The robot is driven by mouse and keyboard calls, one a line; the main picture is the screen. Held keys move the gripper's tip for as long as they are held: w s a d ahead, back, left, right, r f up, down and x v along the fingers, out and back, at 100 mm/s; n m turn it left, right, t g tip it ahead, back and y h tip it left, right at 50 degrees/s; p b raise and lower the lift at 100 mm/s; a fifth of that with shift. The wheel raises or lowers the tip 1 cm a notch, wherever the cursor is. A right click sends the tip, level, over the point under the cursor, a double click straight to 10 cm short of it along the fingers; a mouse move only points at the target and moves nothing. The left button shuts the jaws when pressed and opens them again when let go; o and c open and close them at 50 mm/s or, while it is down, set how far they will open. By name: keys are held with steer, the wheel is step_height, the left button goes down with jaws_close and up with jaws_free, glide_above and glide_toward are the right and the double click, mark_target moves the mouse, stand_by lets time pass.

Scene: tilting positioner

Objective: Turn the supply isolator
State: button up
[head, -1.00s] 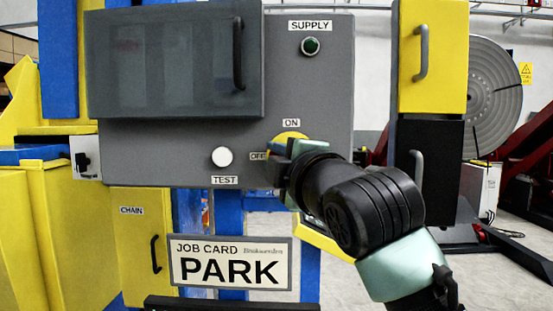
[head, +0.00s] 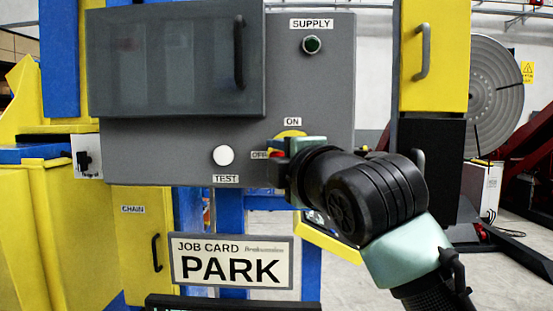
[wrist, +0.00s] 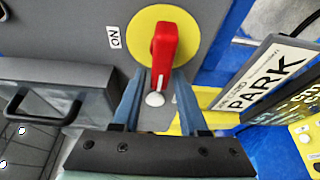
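The supply isolator is a red handle (wrist: 162,50) on a round yellow plate (wrist: 137,35) on the grey panel. In the head view its red tip (head: 277,155) shows beside the OFF label, with yellow plate (head: 290,135) above; my gripper hides the rest. The handle lies toward OFF, not toward the ON label (head: 292,121). My gripper (wrist: 160,78) is in front of the panel with one finger on each side of the handle. The fingers look open, with narrow gaps; contact at the tips is hard to make out.
A white TEST button (head: 223,155) is left of the isolator. A dark cover with a handle (head: 238,53) projects at upper left. A JOB CARD PARK sign (head: 232,262) stands below. A yellow cabinet (head: 433,60) stands right.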

steer(key=shift+o, duration=0.6)
steer(key=b+v, duration=0.6)
steer(key=v, duration=0.7)
